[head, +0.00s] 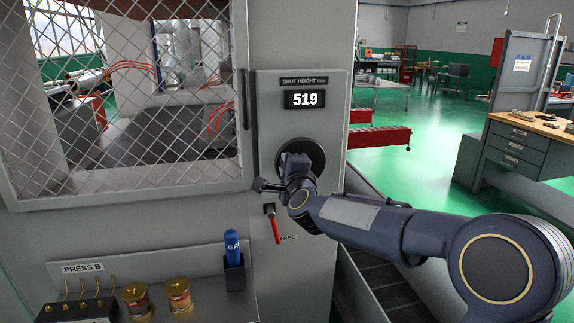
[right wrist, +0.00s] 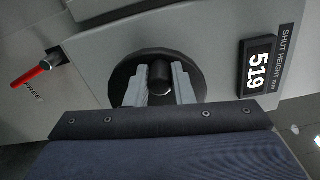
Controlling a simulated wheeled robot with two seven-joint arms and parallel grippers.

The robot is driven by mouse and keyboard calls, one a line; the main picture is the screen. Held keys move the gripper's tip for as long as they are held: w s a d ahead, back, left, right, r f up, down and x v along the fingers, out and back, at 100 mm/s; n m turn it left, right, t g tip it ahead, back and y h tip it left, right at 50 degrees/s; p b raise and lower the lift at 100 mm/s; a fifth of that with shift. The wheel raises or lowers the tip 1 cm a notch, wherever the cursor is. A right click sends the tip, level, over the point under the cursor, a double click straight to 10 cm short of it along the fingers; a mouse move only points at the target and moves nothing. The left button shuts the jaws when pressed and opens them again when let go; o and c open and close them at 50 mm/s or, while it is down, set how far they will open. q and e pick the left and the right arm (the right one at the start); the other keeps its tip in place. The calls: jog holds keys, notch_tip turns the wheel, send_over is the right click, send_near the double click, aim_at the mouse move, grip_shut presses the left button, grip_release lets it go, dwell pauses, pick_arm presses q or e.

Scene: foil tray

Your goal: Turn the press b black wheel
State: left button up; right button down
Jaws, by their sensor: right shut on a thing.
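The black wheel (head: 318,156) is on the grey control panel of press B, below a display (head: 306,99) that reads 519 under the label SHUT HEIGHT mm. My right gripper (head: 291,160) is at the wheel and covers much of it in the head view. In the right wrist view the wheel (right wrist: 124,78) is a dark disc with a black knob (right wrist: 161,76) standing out from it. The two fingers of my right gripper (right wrist: 161,88) are on either side of that knob, shut on it. My left gripper is not in view.
A red-handled lever (head: 275,229) marked FREE is just below the wheel. A mesh guard (head: 130,110) is to the left. A ledge labelled PRESS B (head: 82,267) holds a blue tube (head: 232,245) and brass-coloured cans (head: 178,295). Green floor lies to the right.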

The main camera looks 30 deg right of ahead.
jog(key=shift+f, duration=0.15)
jog(key=c, duration=1.3)
grip_release()
jog(key=shift+o, duration=0.2)
jog(key=v, duration=0.8)
jog(key=shift+b, duration=0.35)
